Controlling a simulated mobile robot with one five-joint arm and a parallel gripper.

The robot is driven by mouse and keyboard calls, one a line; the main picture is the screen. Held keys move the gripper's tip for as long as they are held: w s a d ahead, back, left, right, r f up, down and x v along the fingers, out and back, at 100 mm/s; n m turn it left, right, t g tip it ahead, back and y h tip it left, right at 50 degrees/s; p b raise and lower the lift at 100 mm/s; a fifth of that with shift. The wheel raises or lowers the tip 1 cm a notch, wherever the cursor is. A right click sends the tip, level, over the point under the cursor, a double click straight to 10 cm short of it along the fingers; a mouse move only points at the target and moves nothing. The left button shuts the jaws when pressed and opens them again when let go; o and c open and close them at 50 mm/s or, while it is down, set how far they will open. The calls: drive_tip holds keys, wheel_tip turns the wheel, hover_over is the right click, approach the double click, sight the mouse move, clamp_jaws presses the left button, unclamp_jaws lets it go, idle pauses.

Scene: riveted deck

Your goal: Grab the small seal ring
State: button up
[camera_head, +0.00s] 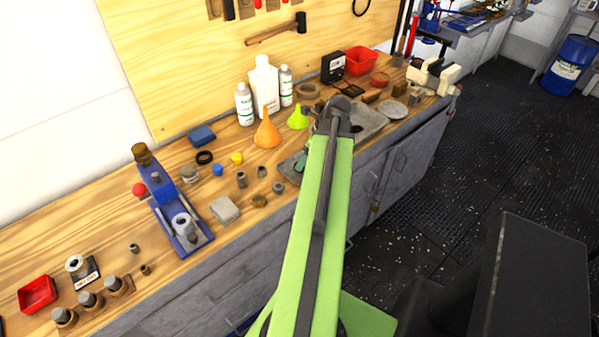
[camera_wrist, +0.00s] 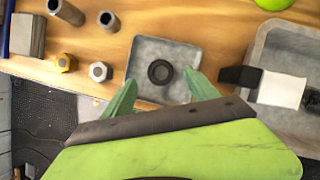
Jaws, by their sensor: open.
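A small black seal ring (camera_wrist: 160,72) lies flat in a shallow square grey tray (camera_wrist: 178,52) in the wrist view. My gripper (camera_wrist: 160,83) is open, with its two green fingers apart at the tray's near side, one to the left and one to the right of the ring. Nothing is between the fingers' grip. In the head view the grey tray (camera_head: 287,169) is partly covered by my arm, and the small ring in it is hidden. Another black ring (camera_head: 204,157) lies farther left on the bench in the head view.
A steel nut (camera_wrist: 98,71) and a brass nut (camera_wrist: 65,62) lie left of the tray, with grey bushings (camera_wrist: 108,20) behind. A larger grey tray (camera_wrist: 262,72) stands to the right. An orange funnel (camera_head: 267,133) and bottles (camera_head: 244,104) stand farther back.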

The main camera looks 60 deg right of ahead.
drive_tip(key=b+x, duration=0.2)
drive_tip(key=x, duration=0.2)
drive_tip(key=shift+s+f+b, duration=0.15)
drive_tip(key=shift+s+b, duration=0.05)
drive_tip(key=shift+b, duration=0.2)
drive_tip(key=c, duration=1.4)
